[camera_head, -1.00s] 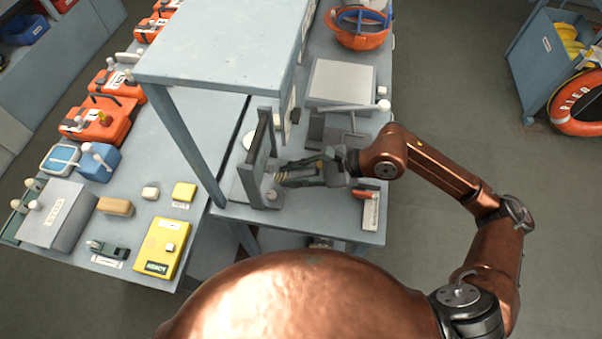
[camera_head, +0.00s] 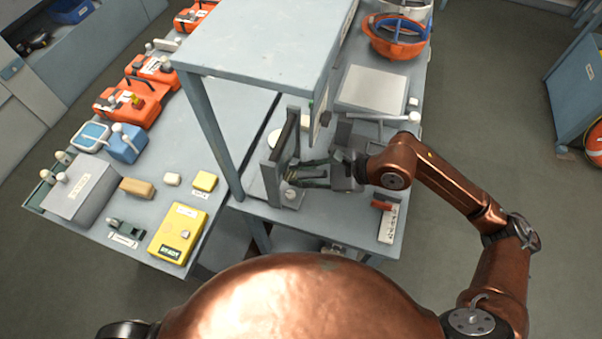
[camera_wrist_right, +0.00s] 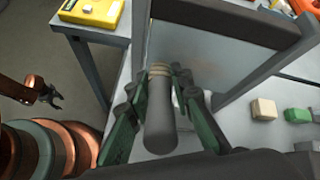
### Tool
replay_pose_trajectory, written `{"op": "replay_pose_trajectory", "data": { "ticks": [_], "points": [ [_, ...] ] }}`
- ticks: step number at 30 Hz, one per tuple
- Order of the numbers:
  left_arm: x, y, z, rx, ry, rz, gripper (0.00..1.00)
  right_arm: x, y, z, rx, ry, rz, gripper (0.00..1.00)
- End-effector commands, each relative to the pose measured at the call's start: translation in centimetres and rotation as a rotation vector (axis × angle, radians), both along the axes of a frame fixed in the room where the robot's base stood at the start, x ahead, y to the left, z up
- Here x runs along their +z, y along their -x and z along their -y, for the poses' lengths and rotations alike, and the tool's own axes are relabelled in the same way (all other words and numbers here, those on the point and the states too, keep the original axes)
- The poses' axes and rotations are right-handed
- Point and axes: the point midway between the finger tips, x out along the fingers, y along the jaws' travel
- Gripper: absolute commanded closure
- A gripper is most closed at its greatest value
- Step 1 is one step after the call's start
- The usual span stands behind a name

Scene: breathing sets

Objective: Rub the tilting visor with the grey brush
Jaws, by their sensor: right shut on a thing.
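The tilting visor (camera_head: 283,152) is a clear panel in a dark frame, standing tilted on a grey base (camera_head: 262,192) on the bench. In the right wrist view its pane (camera_wrist_right: 205,62) fills the upper middle. My right gripper (camera_head: 306,174) is to the right of the visor. It is shut on the grey brush (camera_wrist_right: 160,118), a thick grey cylinder with a tan banded end pointing at the pane. The brush end is at or very near the pane; I cannot tell whether it touches. My left gripper (camera_wrist_right: 52,97) shows small and open at the left of the right wrist view.
A shelf (camera_head: 265,60) on posts rises just behind and left of the visor. A grey box (camera_head: 372,90) and an orange helmet (camera_head: 396,40) stand further back. A yellow case (camera_head: 178,233) and orange cases (camera_head: 132,103) lie on the left table. A labelled block (camera_head: 388,222) is at the right front.

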Motion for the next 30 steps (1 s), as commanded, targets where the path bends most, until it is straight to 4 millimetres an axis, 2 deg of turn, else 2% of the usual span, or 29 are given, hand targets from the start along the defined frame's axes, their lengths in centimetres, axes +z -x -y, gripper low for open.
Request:
{"op": "replay_pose_trajectory", "data": {
  "ticks": [23,30],
  "points": [
    [-0.1,0.0,0.0,0.0,0.0,0.0,0.6,0.0,-0.4,-1.1,0.001,-0.001,0.001,1.0],
    [-1.3,0.4,0.0,0.0,0.0,-0.007,0.6,-0.3,-2.0,-0.5,-0.001,-0.001,0.0,1.0]
  ]
}}
